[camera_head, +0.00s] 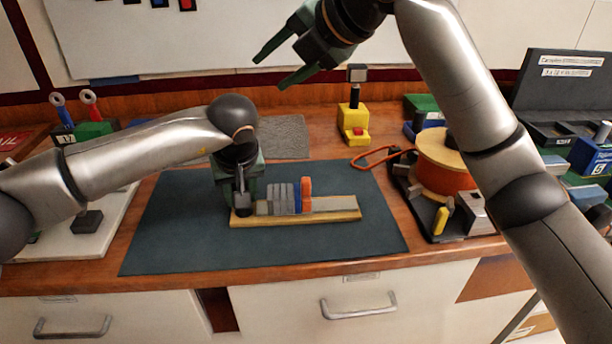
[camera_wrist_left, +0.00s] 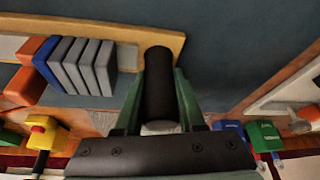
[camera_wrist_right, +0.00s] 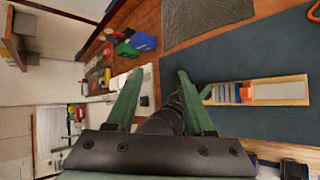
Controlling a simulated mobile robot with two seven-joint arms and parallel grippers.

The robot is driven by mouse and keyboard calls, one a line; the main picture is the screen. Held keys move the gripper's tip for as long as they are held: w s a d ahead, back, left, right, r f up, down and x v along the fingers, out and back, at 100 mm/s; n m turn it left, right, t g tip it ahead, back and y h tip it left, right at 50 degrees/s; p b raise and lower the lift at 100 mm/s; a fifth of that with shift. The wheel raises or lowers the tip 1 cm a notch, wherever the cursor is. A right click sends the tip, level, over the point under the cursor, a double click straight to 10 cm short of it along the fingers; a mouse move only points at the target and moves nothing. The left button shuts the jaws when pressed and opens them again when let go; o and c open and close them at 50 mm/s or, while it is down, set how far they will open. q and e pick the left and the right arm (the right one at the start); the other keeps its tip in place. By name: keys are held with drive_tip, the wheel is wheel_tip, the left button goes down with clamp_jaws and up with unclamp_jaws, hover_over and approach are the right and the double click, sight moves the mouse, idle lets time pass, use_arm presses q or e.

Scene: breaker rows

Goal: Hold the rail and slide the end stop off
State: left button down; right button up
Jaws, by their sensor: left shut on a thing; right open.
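A wooden board (camera_head: 300,217) lies on the dark mat with a grey metal rail (camera_head: 336,203) along it. Several grey blocks (camera_head: 283,198), a blue block (camera_head: 298,197) and an orange end stop (camera_head: 306,194) stand side by side on the rail; bare rail lies right of the end stop. My left gripper (camera_head: 240,203) is shut on a black cylindrical handle (camera_wrist_left: 159,85) at the board's left end. The orange end stop also shows in the left wrist view (camera_wrist_left: 27,84). My right gripper (camera_head: 269,74) is open and empty, high above the back of the table, apart from the rail.
The dark mat (camera_head: 170,225) is clear around the board. A yellow device with a red button (camera_head: 353,125) stands behind it. At the right are a tray with an orange cable spool (camera_head: 444,165) and a dark case (camera_head: 560,85). A white board (camera_head: 100,222) lies left.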

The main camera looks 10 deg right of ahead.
drive_tip(key=s+f+n+g+h, duration=0.2)
drive_tip(key=s+f+n+h, duration=0.1)
drive_tip(key=s+f+h, duration=0.15)
drive_tip(key=n+g+h, duration=0.2)
drive_tip(key=h, duration=0.1)
approach(306, 180)
drive_tip(key=x, duration=0.9)
drive_tip(key=shift+r, duration=0.1)
drive_tip(key=shift+c, duration=0.3)
clamp_jaws()
idle(0.5)
